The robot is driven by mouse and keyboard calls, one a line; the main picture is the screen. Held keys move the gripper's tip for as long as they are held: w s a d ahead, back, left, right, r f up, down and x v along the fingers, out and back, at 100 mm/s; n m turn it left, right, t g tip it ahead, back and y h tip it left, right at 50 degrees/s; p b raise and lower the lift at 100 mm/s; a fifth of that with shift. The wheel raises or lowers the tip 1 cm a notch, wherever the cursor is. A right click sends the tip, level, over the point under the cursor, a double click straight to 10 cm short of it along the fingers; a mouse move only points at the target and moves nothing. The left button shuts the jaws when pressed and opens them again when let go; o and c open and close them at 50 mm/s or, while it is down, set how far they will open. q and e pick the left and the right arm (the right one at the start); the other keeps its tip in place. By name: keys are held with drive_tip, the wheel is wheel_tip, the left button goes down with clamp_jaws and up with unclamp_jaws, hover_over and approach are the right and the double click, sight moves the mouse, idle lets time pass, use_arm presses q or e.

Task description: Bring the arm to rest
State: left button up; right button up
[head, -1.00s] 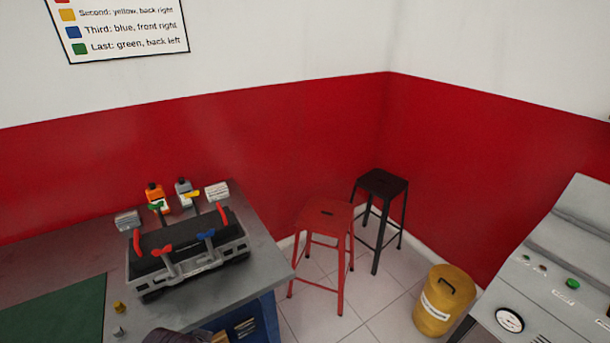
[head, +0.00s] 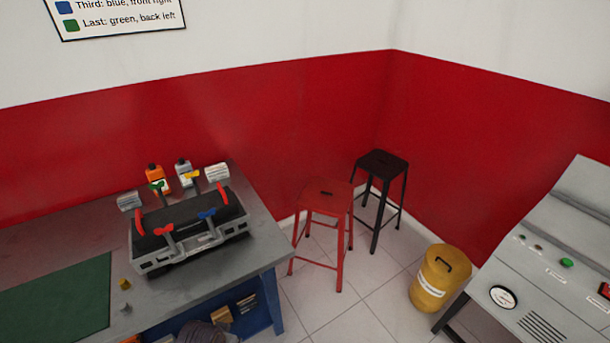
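Neither of my arms nor my grippers show in the head view. The engine trainer (head: 190,250) sits on the grey workbench (head: 255,245) at the left. It carries a red lever (head: 165,231), a blue lever (head: 207,214), a green lever (head: 158,187) and a yellow lever (head: 191,175) on top, plus two red curved handles. A wall sign (head: 115,15) at the top left is partly cut off; its readable lines name blue, front right, and green, back left.
A red stool (head: 325,200), a black stool (head: 382,165) and a yellow bin (head: 438,280) stand on the tiled floor. A grey console (head: 560,260) is at the right. Bottles stand behind the trainer. A green mat (head: 60,300) lies on the bench, with free floor between.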

use_arm(q)
drive_tip(key=s+a+f+g, duration=0.1)
drive_tip(key=s+f, duration=0.3)
drive_tip(key=f, duration=0.9)
drive_tip(key=s+f, duration=0.4)
drive_tip(key=f, duration=0.8)
drive_tip(key=s+a+f, duration=0.1)
drive_tip(key=s+f, duration=0.6)
drive_tip(key=s, duration=0.2)
drive_tip(key=s+a+f+g, duration=0.1)
drive_tip(key=s+a+f, duration=0.1)
drive_tip(key=s+f, duration=0.5)
drive_tip(key=s, duration=0.2)
drive_tip(key=shift+s+a, duration=0.25)
drive_tip(key=shift+s, duration=0.15)
